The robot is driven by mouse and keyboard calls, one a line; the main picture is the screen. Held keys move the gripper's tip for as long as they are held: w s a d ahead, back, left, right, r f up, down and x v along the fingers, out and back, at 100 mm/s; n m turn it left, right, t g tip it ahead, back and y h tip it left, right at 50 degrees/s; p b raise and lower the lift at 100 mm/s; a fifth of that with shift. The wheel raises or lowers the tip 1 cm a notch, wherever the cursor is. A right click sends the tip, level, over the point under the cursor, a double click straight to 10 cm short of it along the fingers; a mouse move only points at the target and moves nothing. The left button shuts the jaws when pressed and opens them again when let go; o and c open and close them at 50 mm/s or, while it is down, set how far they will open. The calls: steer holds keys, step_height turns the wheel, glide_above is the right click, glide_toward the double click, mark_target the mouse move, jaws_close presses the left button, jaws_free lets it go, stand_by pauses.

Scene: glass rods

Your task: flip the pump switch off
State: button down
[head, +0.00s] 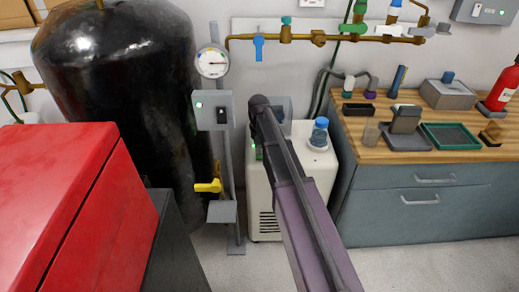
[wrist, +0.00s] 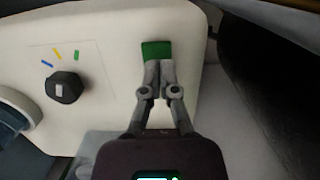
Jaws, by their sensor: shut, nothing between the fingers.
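A green rocker switch (wrist: 156,50) sits on the face of a cream-white cabinet unit (wrist: 110,30), which I take to be the pump. My gripper (wrist: 160,68) is shut and empty. Its fingertips are at the lower edge of the green switch in the wrist view and cover part of it; I cannot tell whether they touch. In the head view the cream unit (head: 265,205) stands on the floor, and a small bit of green (head: 258,153) shows beside my arm. My arm hides much of the unit's front there, and the fingertips are not clear.
A black knob (wrist: 64,87) with blue, yellow and green marks is left of the switch. A blue-capped vessel (head: 319,132) stands on the unit. A black tank (head: 120,100), a gauge (head: 212,62) and a grey switch box (head: 213,110) are left; a wooden-topped bench (head: 460,150) is right.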

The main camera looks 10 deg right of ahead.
steer(key=shift+s+f+b, duration=0.1)
steer(key=shift+f+b, duration=0.3)
steer(key=shift+f, duration=0.25)
steer(key=shift+a, duration=0.15)
